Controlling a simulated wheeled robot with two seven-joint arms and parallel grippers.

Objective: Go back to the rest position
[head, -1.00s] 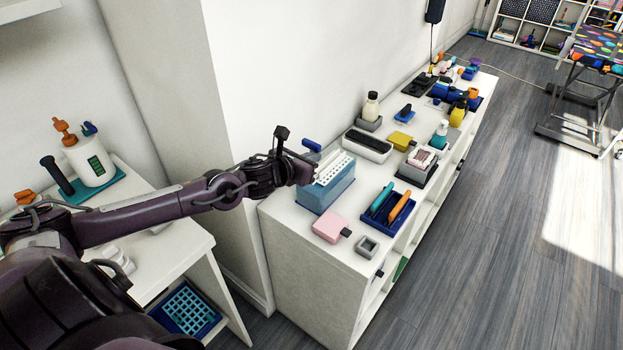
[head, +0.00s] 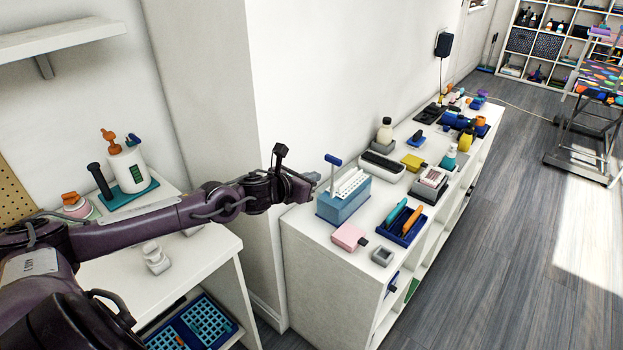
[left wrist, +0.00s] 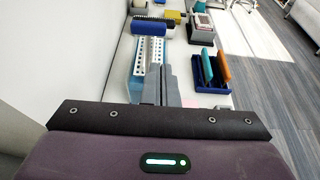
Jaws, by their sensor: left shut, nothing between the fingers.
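My left arm reaches in from the left in the head view, and its left gripper (head: 312,178) is beside the near-left end of a blue block with a white slotted top (head: 343,202). In the left wrist view the gripper's grey fingers (left wrist: 162,82) are together with nothing between them. The blue-and-white block (left wrist: 148,58) lies just beyond the fingers there. Whether the fingertips touch it cannot be told. My right gripper is not in view.
A long white cabinet (head: 330,275) carries a pink block (head: 349,236), a small grey holder (head: 382,256), a blue tray (head: 416,230) and several bottles. A white table (head: 215,243) stands at left under a wall shelf (head: 60,40). Open floor (head: 510,240) lies at right.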

